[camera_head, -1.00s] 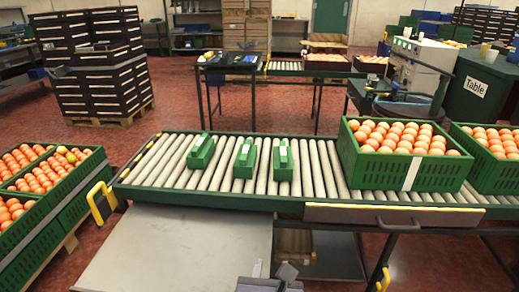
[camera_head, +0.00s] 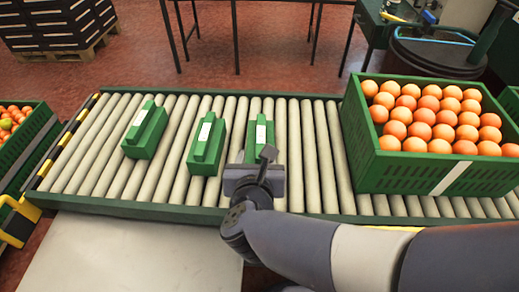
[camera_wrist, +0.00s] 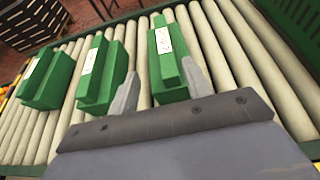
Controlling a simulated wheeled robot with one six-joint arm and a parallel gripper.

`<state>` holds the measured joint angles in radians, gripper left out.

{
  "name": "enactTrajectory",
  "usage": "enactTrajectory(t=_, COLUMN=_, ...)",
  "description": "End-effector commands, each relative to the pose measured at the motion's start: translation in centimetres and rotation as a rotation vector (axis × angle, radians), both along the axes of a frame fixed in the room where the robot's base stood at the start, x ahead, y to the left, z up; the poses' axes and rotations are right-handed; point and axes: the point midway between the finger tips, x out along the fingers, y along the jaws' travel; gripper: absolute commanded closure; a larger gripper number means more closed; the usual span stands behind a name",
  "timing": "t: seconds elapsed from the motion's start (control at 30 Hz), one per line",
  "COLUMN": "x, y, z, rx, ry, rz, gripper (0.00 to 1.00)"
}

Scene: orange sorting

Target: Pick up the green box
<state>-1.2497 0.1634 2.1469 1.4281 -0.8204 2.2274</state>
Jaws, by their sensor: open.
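Three green boxes with white labels stand in a row on the roller conveyor (camera_head: 309,150). The left box (camera_head: 145,134), the middle box (camera_head: 205,152) and the right box (camera_head: 259,133) all show in the head view. My gripper (camera_wrist: 158,88) is open in the wrist view. Its fingers point at the right box (camera_wrist: 166,60), with one fingertip close to that box's right side and the other in the gap between it and the middle box (camera_wrist: 101,75). I cannot tell whether they touch. In the head view my gripper hides the near part of the right box.
A green crate full of oranges (camera_head: 365,158) stands on the conveyor to the right. Another orange crate (camera_head: 40,150) is at the far left. A pale flat panel (camera_head: 130,255) lies before the conveyor. Bare rollers lie between the right box and the crate.

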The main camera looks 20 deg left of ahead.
Motion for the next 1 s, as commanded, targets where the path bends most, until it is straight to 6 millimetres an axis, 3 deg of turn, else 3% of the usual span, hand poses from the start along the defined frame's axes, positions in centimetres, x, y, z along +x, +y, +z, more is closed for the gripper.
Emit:
enactTrajectory(t=0.7, x=6.9, y=1.7, z=-3.1, rx=-0.001, ry=0.001, rz=-0.001, gripper=0.53)
enactTrajectory(t=1.0, x=7.4, y=1.9, z=-3.0, rx=0.001, ry=0.000, rz=0.001, gripper=0.53)
